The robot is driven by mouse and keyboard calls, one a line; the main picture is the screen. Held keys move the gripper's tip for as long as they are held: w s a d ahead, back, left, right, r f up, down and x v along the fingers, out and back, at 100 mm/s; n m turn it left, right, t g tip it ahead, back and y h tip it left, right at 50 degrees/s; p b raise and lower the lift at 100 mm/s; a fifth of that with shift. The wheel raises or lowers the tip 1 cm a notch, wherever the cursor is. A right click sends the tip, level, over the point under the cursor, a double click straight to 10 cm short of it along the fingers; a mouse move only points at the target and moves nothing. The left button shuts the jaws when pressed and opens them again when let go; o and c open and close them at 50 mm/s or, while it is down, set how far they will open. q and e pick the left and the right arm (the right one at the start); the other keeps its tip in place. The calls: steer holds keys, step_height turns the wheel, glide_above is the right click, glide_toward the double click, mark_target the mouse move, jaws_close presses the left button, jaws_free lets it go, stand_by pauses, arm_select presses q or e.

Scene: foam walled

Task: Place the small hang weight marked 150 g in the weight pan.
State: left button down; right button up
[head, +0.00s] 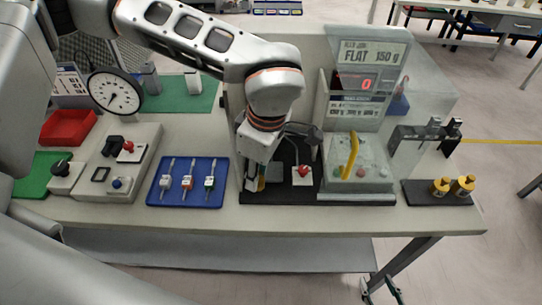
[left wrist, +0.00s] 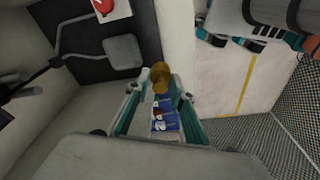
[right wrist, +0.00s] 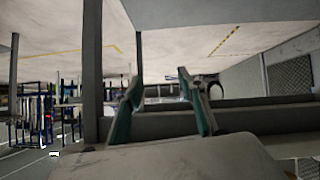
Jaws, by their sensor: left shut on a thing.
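My left gripper (left wrist: 157,88) is shut on a small brass-coloured weight (left wrist: 161,74), seen in the left wrist view; no marking on it is readable. In the head view this gripper (head: 256,182) is low over the left part of a dark base, its fingers partly hidden. The grey square plate (left wrist: 124,52), which looks like the weight pan, hangs on a bent rod beside the held weight, apart from it. It also shows in the head view (head: 275,171). My right gripper (right wrist: 158,75) is open and empty, away from the bench top.
Two brass weights (head: 440,187) stand on a dark stand at the right. A blue tray (head: 188,201) with several small tools lies left of the base. A red button block (head: 302,174) and a clear-covered box with a yellow handle (head: 350,155) stand right of the plate.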

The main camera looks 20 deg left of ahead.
arm_select(q)
steer(key=w, duration=0.3)
steer(key=w+p, duration=0.1)
steer(key=w, duration=0.1)
steer(key=shift+w+d, duration=0.2)
steer(key=shift+d, duration=0.2)
steer(key=shift+w+d, duration=0.1)
steer(key=shift+w, duration=0.65)
steer(key=shift+w+f+p, duration=0.1)
steer(key=shift+f+p, duration=0.15)
steer(key=shift+p, duration=0.05)
step_height(320, 180, down, 2)
steer(key=shift+f+p, duration=0.25)
steer(key=shift+p, duration=0.15)
steer(key=shift+f, duration=0.25)
arm_select(e)
steer(key=shift+s+d+f+h, duration=0.1)
steer(key=shift+s+d+h, duration=0.15)
steer(key=shift+d, duration=0.35)
steer(key=shift+s+d+f+h, duration=0.15)
steer(key=shift+s+d, duration=0.15)
steer(key=shift+d, duration=0.3)
